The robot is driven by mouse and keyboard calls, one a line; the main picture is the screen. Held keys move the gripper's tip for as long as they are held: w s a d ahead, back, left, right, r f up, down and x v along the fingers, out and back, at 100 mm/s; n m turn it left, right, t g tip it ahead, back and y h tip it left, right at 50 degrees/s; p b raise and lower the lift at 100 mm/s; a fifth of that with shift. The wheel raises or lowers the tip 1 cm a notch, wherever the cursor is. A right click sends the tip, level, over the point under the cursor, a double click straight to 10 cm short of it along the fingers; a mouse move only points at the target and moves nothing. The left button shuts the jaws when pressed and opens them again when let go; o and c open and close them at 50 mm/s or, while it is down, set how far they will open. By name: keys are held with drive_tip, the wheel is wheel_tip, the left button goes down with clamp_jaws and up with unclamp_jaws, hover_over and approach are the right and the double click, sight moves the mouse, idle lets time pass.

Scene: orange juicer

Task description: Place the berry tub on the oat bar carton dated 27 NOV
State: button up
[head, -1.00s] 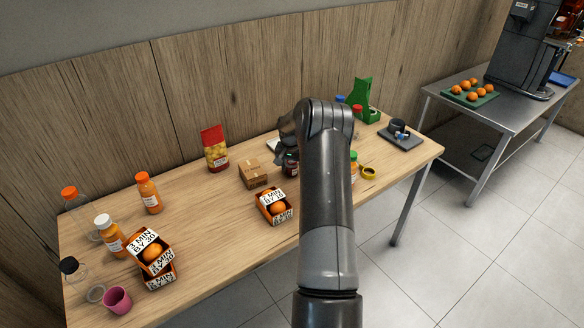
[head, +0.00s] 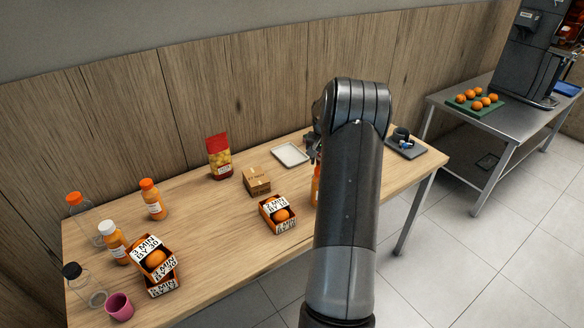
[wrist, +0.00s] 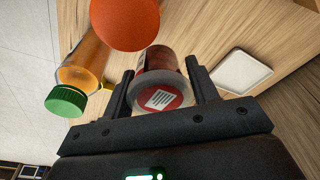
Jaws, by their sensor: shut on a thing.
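The berry tub (wrist: 157,99) is a small dark-red tub with a grey-rimmed end and a round red-and-white label facing the wrist camera. My gripper (wrist: 160,68) is shut on it, with one finger on each side. In the head view my arm hides the tub and most of my gripper (head: 312,146). A small brown carton (head: 257,180) stands on the wooden table left of my arm. It may be an oat bar carton, but I cannot read any date on it. No other such carton shows clearly.
A white tray (head: 290,154) lies empty behind the carton; it also shows in the wrist view (wrist: 243,72). An orange crate (head: 278,226) stands in front of the carton. A green-capped bottle (wrist: 68,98) and a round orange-red thing (wrist: 125,20) are near my gripper.

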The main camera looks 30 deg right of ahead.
drive_tip(key=w+a+r, duration=0.2)
drive_tip(key=a+r, duration=0.1)
drive_tip(key=a, duration=0.2)
drive_tip(key=w+a+r, duration=0.2)
drive_tip(key=a, duration=0.4)
hover_over(260, 179)
drive_tip(key=s, duration=0.1)
drive_tip(key=shift+n, duration=0.4)
wheel_tip(260, 179, down, 6)
drive_tip(key=shift+s+d+f, duration=0.1)
drive_tip(key=shift+d, duration=0.05)
drive_tip(key=shift+w+a+f, duration=0.3)
drive_tip(key=shift+w, duration=0.05)
drive_tip(key=shift+f, duration=1.95)
drive_tip(key=shift+f, duration=0.15)
drive_tip(key=o, duration=1)
